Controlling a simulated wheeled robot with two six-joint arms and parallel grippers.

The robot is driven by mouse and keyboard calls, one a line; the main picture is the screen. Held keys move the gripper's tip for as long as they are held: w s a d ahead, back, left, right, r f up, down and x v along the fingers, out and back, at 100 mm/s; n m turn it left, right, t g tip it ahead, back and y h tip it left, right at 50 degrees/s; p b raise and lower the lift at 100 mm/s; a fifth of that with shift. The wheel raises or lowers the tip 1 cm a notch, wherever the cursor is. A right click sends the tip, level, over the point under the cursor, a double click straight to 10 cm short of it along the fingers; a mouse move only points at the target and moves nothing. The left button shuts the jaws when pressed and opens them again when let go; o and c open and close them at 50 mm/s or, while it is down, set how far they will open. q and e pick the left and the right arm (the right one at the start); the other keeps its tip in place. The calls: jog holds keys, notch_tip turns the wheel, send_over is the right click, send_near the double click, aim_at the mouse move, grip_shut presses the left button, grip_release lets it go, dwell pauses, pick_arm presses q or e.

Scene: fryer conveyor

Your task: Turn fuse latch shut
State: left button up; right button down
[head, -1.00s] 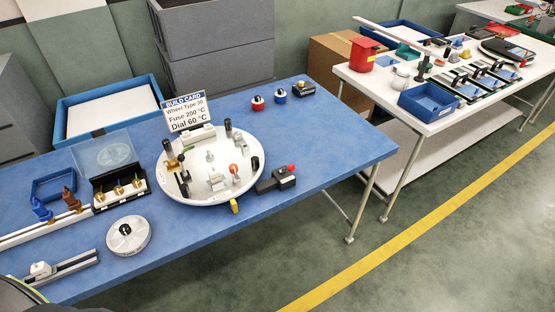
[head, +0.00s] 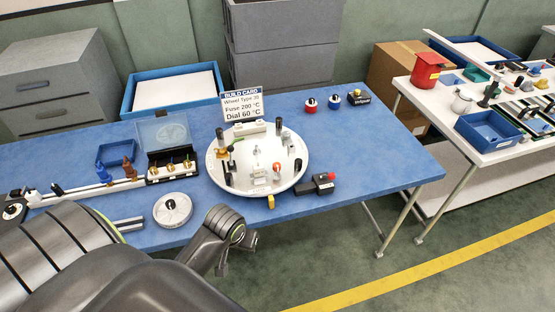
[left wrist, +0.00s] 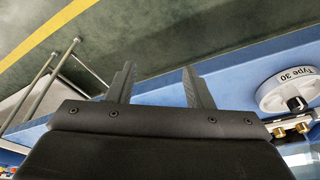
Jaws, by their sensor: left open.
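The round white plate (head: 290,180) lies on the blue table and carries several small posts, knobs and blocks. A small white and grey fitting (head: 260,178) stands near its middle, in front of a red-tipped part (head: 277,168). The fuse latch is too small to pick out with certainty, and I cannot tell its position. My left arm reaches in from the lower left in the head view, near the plate's front left. My left gripper (left wrist: 158,86) shows in the left wrist view, with its two fingers apart and nothing between them. My right gripper is not in view.
A white Type 30 wheel (left wrist: 288,92) lies left of the plate. An open case (head: 170,166) holds gold-coloured parts. A black box with a red button (head: 316,186) sits at the right.

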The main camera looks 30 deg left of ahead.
pick_arm(q)
jog(key=w+a+r+n, duration=0.2)
jog(key=w+r+n, duration=0.1)
jog(key=w, duration=0.7)
notch_tip(320, 180, up, 17)
jog(key=n+g+h, duration=0.1)
jog(key=n+g, duration=0.2)
jog(key=n, duration=0.8)
send_over(277, 165)
notch_tip(277, 165, down, 17)
jog(key=shift+r+p, duration=0.1)
jog(key=shift+p, duration=0.95)
jog(key=c, duration=1)
